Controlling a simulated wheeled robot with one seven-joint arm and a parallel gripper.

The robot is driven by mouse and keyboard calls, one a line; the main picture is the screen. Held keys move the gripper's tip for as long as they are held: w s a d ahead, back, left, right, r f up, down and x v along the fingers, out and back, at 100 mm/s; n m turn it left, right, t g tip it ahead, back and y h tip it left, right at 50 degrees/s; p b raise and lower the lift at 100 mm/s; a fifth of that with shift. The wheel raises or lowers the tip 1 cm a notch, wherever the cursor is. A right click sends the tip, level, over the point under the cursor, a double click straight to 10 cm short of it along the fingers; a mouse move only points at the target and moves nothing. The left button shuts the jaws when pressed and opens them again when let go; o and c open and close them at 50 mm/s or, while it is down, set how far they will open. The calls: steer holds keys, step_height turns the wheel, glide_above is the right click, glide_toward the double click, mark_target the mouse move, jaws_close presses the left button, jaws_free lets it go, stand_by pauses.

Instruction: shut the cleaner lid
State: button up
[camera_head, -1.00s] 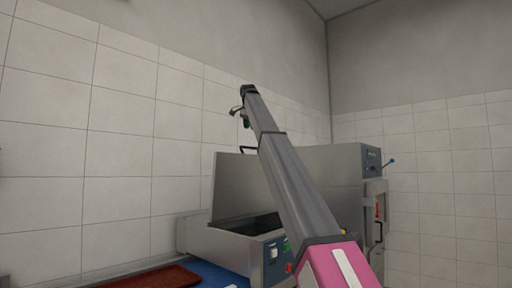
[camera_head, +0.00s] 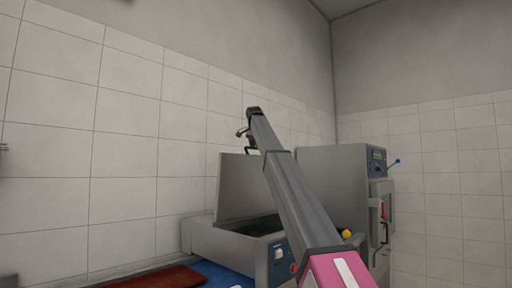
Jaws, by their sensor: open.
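The cleaner is a grey metal box (camera_head: 225,243) with an open dark well and a blue control panel (camera_head: 278,250) on its front. Its lid (camera_head: 245,185) is a flat grey panel standing up nearly upright at the back of the well. A dark handle (camera_head: 250,151) shows at the lid's top edge, partly hidden by my arm. My gripper (camera_head: 241,132) is at the far end of my arm, just above the lid's top edge near the handle. It looks small and its jaws are hard to make out. I cannot tell whether it touches the handle.
A red-brown tray (camera_head: 160,280) and a blue surface (camera_head: 218,276) lie at the lower left. A tiled wall (camera_head: 120,150) is behind.

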jaws_close()
steer(key=shift+s+d, duration=0.1)
